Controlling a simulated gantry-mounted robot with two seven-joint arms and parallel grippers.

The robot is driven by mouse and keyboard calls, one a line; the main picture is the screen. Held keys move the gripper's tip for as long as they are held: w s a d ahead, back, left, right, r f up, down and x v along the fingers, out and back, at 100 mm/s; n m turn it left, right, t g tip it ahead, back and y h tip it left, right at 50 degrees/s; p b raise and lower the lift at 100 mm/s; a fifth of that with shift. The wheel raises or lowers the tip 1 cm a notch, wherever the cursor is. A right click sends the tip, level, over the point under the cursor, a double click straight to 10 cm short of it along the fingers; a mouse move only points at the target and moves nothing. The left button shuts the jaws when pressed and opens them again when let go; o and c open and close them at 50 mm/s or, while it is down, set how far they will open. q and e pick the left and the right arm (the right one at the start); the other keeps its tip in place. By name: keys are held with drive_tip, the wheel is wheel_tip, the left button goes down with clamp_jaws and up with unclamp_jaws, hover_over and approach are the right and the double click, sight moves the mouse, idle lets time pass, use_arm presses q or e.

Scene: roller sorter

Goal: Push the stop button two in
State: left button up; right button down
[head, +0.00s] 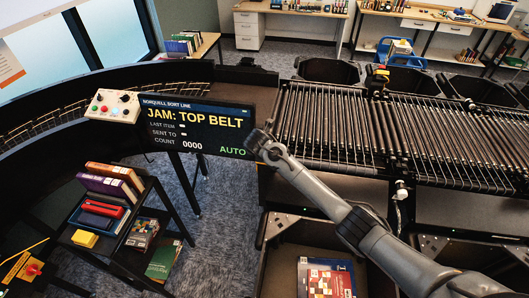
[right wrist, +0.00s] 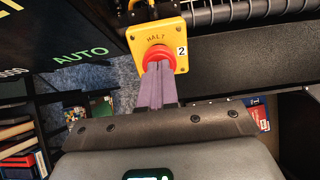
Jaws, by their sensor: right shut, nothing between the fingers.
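Stop button two is a red button (right wrist: 157,54) on a yellow box (right wrist: 171,31) marked "HALT" and "2", near the top of the right wrist view. My right gripper (right wrist: 158,66) is shut and empty, with its purple fingers together. Its fingertips are at the lower front of the red button and cover part of it. They look to be touching it, but I cannot tell how far in the button is. In the head view my right gripper (head: 262,142) is beside the right edge of the display, and stop button two cannot be made out there. My left gripper is not in view.
The display (head: 198,127) reads "JAM: TOP BELT" and "AUTO". A control box (head: 110,105) stands to its left. The roller conveyor (head: 330,115) is on the right. Another red button on yellow (head: 30,268) is at lower left. A book shelf (head: 150,190) stands left.

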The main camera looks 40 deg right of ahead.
drive_tip(key=shift+w+d+f, duration=0.15)
drive_tip(key=shift+f, duration=0.15)
drive_tip(key=shift+d+f, duration=0.3)
drive_tip(key=shift+f, duration=0.65)
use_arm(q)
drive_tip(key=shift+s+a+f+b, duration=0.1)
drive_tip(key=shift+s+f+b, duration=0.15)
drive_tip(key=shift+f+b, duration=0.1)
use_arm(e)
drive_tip(key=shift+f, duration=0.1)
drive_tip(key=shift+r+p, duration=0.35)
drive_tip(key=shift+p, duration=0.05)
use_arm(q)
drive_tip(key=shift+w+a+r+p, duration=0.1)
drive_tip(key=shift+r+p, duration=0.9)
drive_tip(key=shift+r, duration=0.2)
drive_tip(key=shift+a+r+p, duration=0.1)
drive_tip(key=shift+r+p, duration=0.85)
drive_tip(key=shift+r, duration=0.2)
use_arm(e)
drive_tip(key=w+v, duration=0.1)
drive_tip(key=v, duration=1.4)
drive_tip(key=shift+a+r, duration=0.15)
drive_tip(key=shift+r, duration=0.1)
